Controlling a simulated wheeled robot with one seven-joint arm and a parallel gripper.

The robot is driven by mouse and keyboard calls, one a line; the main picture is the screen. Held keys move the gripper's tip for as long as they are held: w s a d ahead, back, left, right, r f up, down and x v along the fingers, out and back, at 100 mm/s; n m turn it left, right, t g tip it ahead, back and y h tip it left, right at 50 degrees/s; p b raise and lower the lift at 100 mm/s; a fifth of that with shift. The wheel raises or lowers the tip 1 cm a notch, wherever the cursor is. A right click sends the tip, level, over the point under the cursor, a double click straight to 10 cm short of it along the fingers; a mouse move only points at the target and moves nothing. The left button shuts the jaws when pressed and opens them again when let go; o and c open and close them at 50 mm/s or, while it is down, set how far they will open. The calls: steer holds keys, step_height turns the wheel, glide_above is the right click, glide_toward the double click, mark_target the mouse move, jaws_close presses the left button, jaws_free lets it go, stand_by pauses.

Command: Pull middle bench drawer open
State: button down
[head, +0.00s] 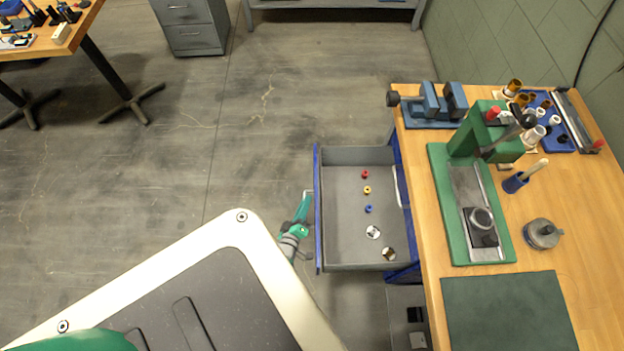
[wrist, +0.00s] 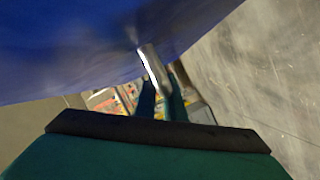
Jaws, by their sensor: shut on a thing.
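The bench drawer (head: 337,156) is pulled well out from under the wooden bench, to the left in the head view. Its blue front (head: 318,210) faces left. Inside lie small red, yellow and blue rings and two silvery round parts. My gripper (head: 303,208) is at the outer side of the blue front, with its fingers at the handle. In the wrist view the blue drawer front (wrist: 70,50) fills the top, and the metal handle (wrist: 152,66) passes between the fingers of my gripper (wrist: 162,90), which are shut on it. Part of the handle is hidden.
The wooden bench top (head: 590,230) carries a green press (head: 470,200), a blue vise (head: 432,105) and a dark green mat (head: 508,312). A grey cabinet (head: 192,25) and another table (head: 50,42) stand farther back.

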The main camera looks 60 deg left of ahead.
steer(key=c, duration=2.1)
jaws_free()
steer(key=shift+s, duration=0.1)
steer(key=v, duration=1)
steer(key=shift+s+d+r, duration=0.15)
steer(key=shift+s+d, duration=0.05)
steer(key=shift+s, duration=0.1)
steer(key=shift+w, duration=0.1)
